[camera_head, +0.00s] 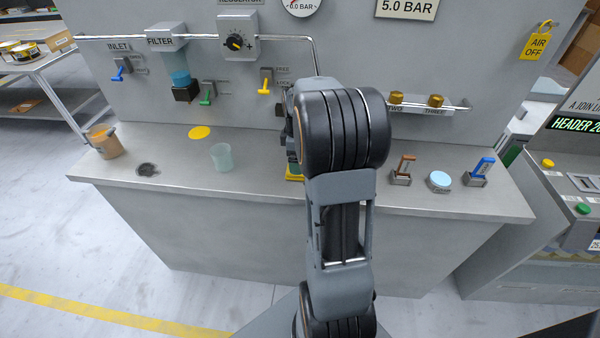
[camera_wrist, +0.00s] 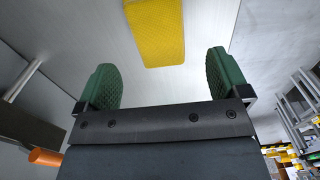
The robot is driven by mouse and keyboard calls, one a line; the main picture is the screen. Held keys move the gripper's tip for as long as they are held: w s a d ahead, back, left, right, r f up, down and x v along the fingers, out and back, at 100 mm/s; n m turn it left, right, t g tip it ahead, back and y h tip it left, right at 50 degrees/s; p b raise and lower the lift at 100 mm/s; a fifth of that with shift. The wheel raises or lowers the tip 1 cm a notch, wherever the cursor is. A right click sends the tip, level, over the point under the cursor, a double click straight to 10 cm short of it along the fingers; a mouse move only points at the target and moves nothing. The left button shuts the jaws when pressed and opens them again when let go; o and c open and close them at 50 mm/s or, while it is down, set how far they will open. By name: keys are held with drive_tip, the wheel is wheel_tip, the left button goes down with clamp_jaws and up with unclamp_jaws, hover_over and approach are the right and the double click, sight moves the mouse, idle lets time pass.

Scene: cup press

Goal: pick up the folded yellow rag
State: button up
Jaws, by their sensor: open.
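The folded yellow rag (camera_wrist: 157,30) lies flat on the metal bench top in the wrist view, ahead of my fingers and roughly centred between them. In the head view only a yellow edge of it (camera_head: 294,178) shows, because my arm covers most of it. My gripper (camera_wrist: 163,78) is open, its two green pads wide apart with nothing between them. The rag's near edge lies beyond the fingertips in the picture; I cannot tell the exact height above it. In the head view my gripper is mostly hidden behind my arm.
On the bench (camera_head: 260,184) stand a translucent cup (camera_head: 221,157), a tan container (camera_head: 105,142) and a yellow disc (camera_head: 199,132) to the left. To the right are a brown-handled clamp (camera_head: 403,170), a light blue round piece (camera_head: 439,181) and a blue-handled clamp (camera_head: 480,171). The back panel carries valves.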

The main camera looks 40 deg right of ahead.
drive_tip(key=shift+w+a+f, duration=0.1)
drive_tip(key=shift+f, duration=1.25)
drive_tip(key=shift+w+a+f, duration=0.1)
drive_tip(key=shift+f, duration=1.25)
drive_tip(key=shift+c, duration=0.4)
drive_tip(key=c, duration=0.9)
